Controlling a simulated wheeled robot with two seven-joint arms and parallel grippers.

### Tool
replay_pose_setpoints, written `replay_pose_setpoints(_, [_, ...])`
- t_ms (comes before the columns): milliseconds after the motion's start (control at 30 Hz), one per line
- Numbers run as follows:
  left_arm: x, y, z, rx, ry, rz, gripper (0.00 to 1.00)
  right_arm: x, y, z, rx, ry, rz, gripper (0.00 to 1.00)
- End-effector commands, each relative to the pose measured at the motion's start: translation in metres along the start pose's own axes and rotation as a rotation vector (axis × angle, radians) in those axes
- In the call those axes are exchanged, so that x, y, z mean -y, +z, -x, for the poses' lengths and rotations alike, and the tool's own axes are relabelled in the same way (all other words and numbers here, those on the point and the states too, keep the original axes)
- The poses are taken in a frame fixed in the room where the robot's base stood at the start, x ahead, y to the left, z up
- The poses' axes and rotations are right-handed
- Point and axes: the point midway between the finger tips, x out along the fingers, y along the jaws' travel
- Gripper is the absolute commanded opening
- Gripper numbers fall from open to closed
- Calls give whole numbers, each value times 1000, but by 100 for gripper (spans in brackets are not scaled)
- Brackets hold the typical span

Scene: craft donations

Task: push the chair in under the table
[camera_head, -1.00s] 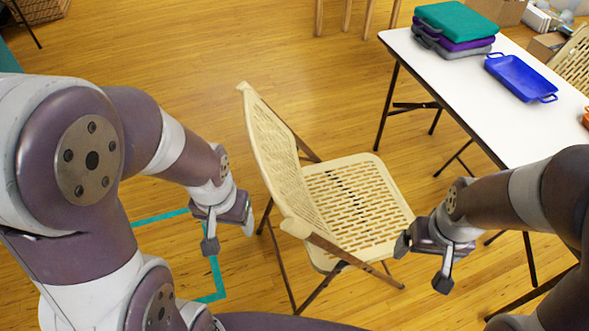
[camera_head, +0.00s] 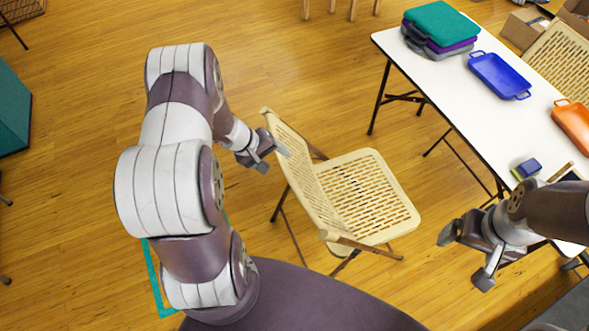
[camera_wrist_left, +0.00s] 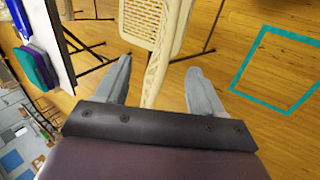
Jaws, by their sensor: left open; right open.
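The beige folding chair (camera_head: 365,192) stands on the wood floor, its seat toward the white table (camera_head: 455,90) and its backrest toward the left. A gap of floor lies between seat and table. My left gripper (camera_head: 272,155) is open at the upper part of the backrest. In the left wrist view the backrest edge (camera_wrist_left: 160,60) runs between the fingers of my left gripper (camera_wrist_left: 158,85); I cannot tell whether they touch it. My right gripper (camera_head: 466,258) is open and empty, right of the seat near the table's front corner.
A stack of folded cases (camera_head: 440,25), a blue tray (camera_head: 500,75) and an orange tray (camera_head: 574,125) lie on the table. Dark table legs (camera_head: 378,98) stand beyond the chair. Another beige chair (camera_head: 560,55) is at the far side. Teal tape (camera_head: 155,285) marks the floor at left.

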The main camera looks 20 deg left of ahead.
Motion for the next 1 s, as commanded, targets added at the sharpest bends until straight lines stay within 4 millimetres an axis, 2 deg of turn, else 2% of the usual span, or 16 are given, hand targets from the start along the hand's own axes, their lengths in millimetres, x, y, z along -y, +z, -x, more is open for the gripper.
replay_pose_setpoints(33, [5,1,-21,2,-1,-1,68,0,2,-17,0,0,0,91])
replay_pose_setpoints(100, [5,1,-41,3,-1,-1,68,0,4,-28,0,0,0,91])
replay_pose_setpoints(167, [5,0,-57,2,-1,-2,68,0,4,-37,0,0,0,91])
replay_pose_setpoints(233, [8,0,-78,0,0,-3,68,0,7,-58,0,0,0,91])
replay_pose_setpoints(333, [6,0,-95,-1,-1,-4,68,0,9,-77,1,0,0,91])
replay_pose_setpoints(500, [3,0,-111,-1,-1,-2,68,0,11,-93,0,0,0,91])
replay_pose_setpoints(833, [0,0,-112,0,-1,0,68,0,11,-93,0,0,0,91])
replay_pose_setpoints(867, [0,0,-112,0,-1,0,65,0,11,-93,0,0,0,91])
replay_pose_setpoints(1000, [0,0,-112,0,-1,0,19,0,11,-93,0,0,0,91])
